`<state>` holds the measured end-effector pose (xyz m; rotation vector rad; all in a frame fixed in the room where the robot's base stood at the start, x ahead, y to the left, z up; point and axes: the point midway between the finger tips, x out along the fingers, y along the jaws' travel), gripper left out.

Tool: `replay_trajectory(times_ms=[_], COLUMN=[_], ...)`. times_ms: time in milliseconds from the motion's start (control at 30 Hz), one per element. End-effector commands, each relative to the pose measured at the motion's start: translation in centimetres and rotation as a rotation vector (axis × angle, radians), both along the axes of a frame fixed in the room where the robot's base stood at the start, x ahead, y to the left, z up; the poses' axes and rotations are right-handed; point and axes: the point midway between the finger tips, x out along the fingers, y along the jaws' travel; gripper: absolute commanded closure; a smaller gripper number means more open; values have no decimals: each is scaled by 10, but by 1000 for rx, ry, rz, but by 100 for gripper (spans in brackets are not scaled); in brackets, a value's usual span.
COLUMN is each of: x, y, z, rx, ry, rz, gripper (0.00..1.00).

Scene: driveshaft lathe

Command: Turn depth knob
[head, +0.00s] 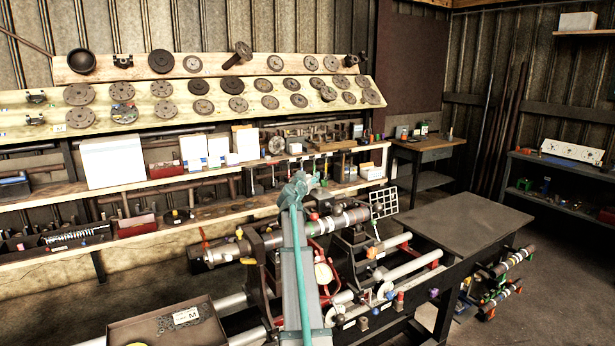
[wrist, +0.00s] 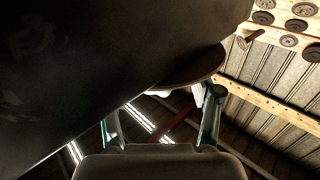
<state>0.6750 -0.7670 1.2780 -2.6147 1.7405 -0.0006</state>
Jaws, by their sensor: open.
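The driveshaft lathe (head: 345,218) stands in the middle of the head view, with several small coloured knobs along it. A purple knob (head: 433,293) is at its right front and a yellow one (head: 239,233) at its left. I cannot tell which is the depth knob. My arm rises in front of the lathe and hides part of it; my gripper cannot be made out there. In the wrist view my gripper (wrist: 162,108) has its two fingers spread, open, with nothing held between them. A large dark rounded surface (wrist: 100,65) fills the upper left, close to the camera.
A flat grey table top (head: 465,228) lies right of the lathe. A tray (head: 165,325) with a labelled bag is at the lower left. Shelves with boxes and wall boards with round plates (head: 200,85) line the back. Open floor (head: 560,255) shows at the right.

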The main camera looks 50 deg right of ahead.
Motion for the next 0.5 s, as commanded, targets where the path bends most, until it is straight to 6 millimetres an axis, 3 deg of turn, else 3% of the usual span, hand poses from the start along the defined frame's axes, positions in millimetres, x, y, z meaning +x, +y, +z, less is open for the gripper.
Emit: replay_trajectory(times_ms=[167, 500], x=[0, 0], y=[0, 0], z=[0, 0], rx=[0, 0], ry=[0, 1], rz=[0, 0], gripper=[39, 96])
